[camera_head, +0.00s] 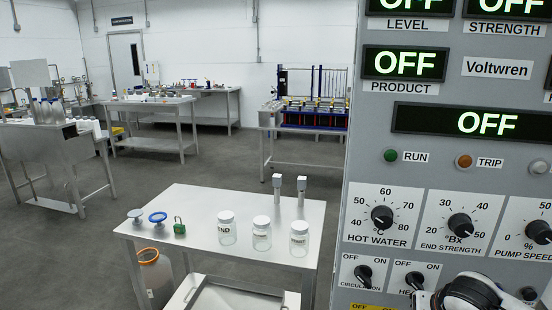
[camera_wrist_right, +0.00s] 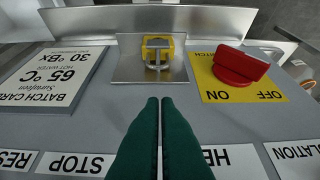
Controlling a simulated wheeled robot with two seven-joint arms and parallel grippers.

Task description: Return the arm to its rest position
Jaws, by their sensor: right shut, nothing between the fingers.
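My right gripper (camera_wrist_right: 160,102) shows in the right wrist view. Its two green fingers are together, with nothing between them. It is over the grey control panel (camera_wrist_right: 110,110), pointing towards a metal plate with a yellow fitting (camera_wrist_right: 157,42); I cannot tell its distance from the panel. A red rotary handle (camera_wrist_right: 240,66) on a yellow ON/OFF plate is right of the fingertips. In the head view, part of my right arm (camera_head: 472,293) shows at the lower right, in front of the panel's bottom; the fingers are hidden there. My left gripper is not in view.
The control panel (camera_head: 452,160) fills the right side, its displays reading OFF, with dials below. A batch card (camera_wrist_right: 58,78) lies on the panel. Open floor (camera_head: 120,275) is left.

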